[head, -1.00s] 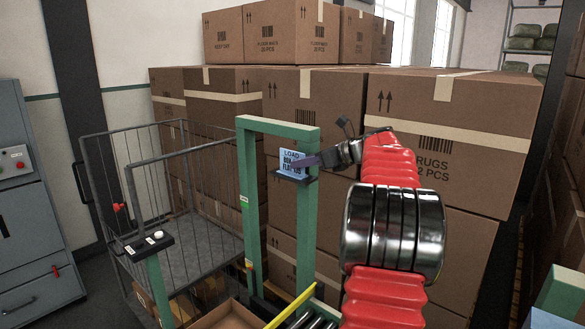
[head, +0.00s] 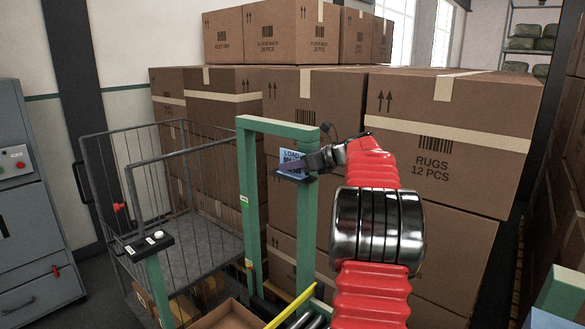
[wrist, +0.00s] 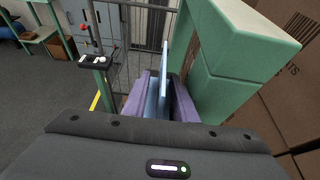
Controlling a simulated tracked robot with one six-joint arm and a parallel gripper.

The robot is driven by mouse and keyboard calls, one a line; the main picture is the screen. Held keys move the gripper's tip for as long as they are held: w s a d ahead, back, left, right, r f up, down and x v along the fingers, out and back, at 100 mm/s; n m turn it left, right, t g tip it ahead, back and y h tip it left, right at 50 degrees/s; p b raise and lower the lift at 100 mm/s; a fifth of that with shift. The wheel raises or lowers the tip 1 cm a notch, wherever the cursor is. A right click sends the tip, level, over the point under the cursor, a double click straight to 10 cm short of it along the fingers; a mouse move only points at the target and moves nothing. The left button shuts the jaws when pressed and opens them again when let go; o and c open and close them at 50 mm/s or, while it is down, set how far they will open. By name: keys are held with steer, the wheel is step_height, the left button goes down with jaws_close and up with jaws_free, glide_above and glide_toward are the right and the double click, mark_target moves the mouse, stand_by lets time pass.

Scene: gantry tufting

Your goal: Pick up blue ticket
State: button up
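The blue ticket (head: 291,158), with dark lettering, stands upright in a small dark holder (head: 292,176) on the green frame's right post. In the wrist view the ticket (wrist: 163,82) shows nearly edge-on between the two fingers of my gripper (wrist: 160,98), one on each side. The gap between fingers and ticket is very small, and I cannot tell whether they press on it.
The green frame (head: 249,185) stands close around the ticket. A wire cage cart (head: 180,205) is to the left, with a button box (head: 149,243) in front. Stacked cardboard boxes (head: 420,180) fill the space behind and right of my arm.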

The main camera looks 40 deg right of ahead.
mark_target(291, 174)
steer(key=shift+c, duration=0.6)
jaws_close()
steer(key=shift+r, duration=0.1)
steer(key=shift+a+r, duration=0.25)
steer(key=shift+r, duration=0.2)
step_height(291, 174, up, 10)
steer(key=r, duration=0.1)
steer(key=s+a, duration=0.1)
steer(key=a, duration=1.8)
steer(key=shift+s+a+f, duration=0.25)
steer(key=shift+s+f, duration=0.05)
steer(key=shift+s, duration=0.05)
